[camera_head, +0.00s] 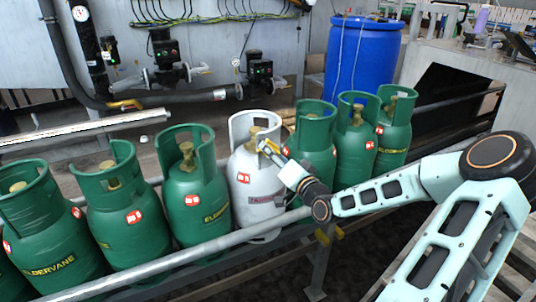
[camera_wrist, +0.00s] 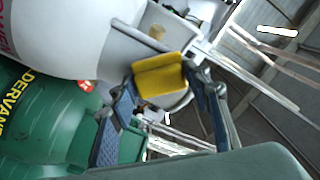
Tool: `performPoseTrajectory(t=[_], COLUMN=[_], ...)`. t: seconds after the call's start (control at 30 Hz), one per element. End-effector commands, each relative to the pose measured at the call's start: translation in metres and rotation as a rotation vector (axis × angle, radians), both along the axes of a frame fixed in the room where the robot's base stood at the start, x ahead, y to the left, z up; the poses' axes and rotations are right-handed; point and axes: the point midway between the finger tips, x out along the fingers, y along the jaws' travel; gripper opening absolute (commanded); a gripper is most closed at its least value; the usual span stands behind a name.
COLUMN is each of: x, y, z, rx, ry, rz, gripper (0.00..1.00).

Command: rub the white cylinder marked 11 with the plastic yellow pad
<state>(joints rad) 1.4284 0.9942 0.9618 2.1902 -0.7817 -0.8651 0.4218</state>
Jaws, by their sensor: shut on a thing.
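The white cylinder (camera_head: 262,190) stands upright in the row of green ones, with a red-and-white label and dark lettering; I cannot read an 11 on it. In the wrist view its white body (camera_wrist: 70,35) fills the upper left. My gripper (camera_head: 272,150) is at the cylinder's collar, in front of its upper right side. The yellow pad (camera_wrist: 160,78) is held between my two fingertips (camera_wrist: 165,88); in the head view only a small yellow patch (camera_head: 268,146) shows. I cannot tell whether the pad touches the cylinder.
Green cylinders stand close on both sides, including one at the left (camera_head: 195,195) and one at the right (camera_head: 312,140). A metal rail (camera_head: 170,258) runs along their front. A blue barrel (camera_head: 362,60) stands behind. Pipes and valves (camera_head: 165,58) line the back wall.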

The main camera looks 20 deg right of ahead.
Motion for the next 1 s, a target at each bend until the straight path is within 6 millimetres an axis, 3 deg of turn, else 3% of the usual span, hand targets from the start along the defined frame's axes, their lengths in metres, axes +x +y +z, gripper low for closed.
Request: performPoseTrajectory(t=[0.57, 0.77, 1.0], x=[0.005, 0.003, 0.004], y=[-0.032, -0.030, -0.012], z=[0.001, 0.000, 0.000], rx=[0.000, 0.000, 0.001], ry=[-0.001, 0.000, 0.001], rz=[-0.001, 0.000, 0.002], gripper=[0.25, 0.25, 0.25])
